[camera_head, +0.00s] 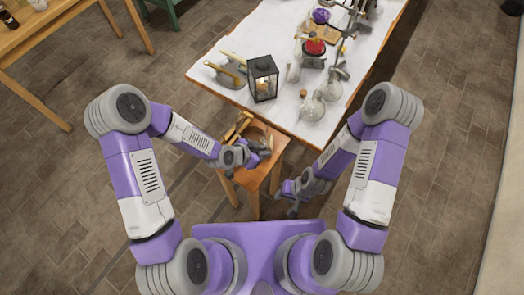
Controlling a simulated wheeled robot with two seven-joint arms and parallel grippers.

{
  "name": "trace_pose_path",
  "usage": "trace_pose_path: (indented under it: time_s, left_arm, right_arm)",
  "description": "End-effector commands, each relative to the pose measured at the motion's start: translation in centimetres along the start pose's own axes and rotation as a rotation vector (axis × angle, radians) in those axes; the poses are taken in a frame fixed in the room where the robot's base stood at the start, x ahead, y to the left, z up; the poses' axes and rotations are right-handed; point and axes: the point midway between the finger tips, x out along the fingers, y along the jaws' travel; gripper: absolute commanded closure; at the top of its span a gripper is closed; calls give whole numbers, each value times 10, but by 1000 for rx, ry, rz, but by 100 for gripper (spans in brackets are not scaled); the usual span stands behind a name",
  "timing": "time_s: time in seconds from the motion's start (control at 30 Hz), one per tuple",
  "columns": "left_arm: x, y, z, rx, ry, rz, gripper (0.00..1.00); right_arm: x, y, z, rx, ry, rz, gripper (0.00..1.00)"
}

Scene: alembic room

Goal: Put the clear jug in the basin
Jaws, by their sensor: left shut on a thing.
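My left gripper (264,151) is low over the small wooden stand (273,176). It is shut on a small, pale, see-through thing that looks like the clear jug; the fingers and wrist hide most of it. A brownish rounded shape beside the gripper on the stand may be the basin, but it is partly hidden and I cannot tell for certain. My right gripper (292,209) hangs lower, to the right of the stand, near no object. Its fingers are too small to tell open from shut.
A long white-topped table (225,72) adjoins the stand. It holds a black lantern (263,79), a round glass flask (312,108), other glassware and a red object (314,47). A wooden table (40,30) stands at upper left. The tiled floor at left is clear.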

Motion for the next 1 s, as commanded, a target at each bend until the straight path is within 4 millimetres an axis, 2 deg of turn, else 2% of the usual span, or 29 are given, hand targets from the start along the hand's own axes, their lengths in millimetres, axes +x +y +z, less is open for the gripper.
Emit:
trace_pose_path:
  time_s: [0.27,0.3,0.43,0.83,1.0]
  left_arm:
    - [2,0,1,5,4,-2,100]
    - [2,0,2,1,0,0,80]
    - [1,0,1,0,0,0,60]
    - [-2,0,-2,-1,0,0,59]
    - [-28,-2,-1,-1,0,-5,59]
  right_arm:
    - [4,2,0,0,0,0,62]
    - [4,1,0,0,0,0,62]
    - [3,1,0,0,0,0,62]
    - [-2,-1,0,0,0,0,62]
    - [-3,-1,0,0,0,0,62]
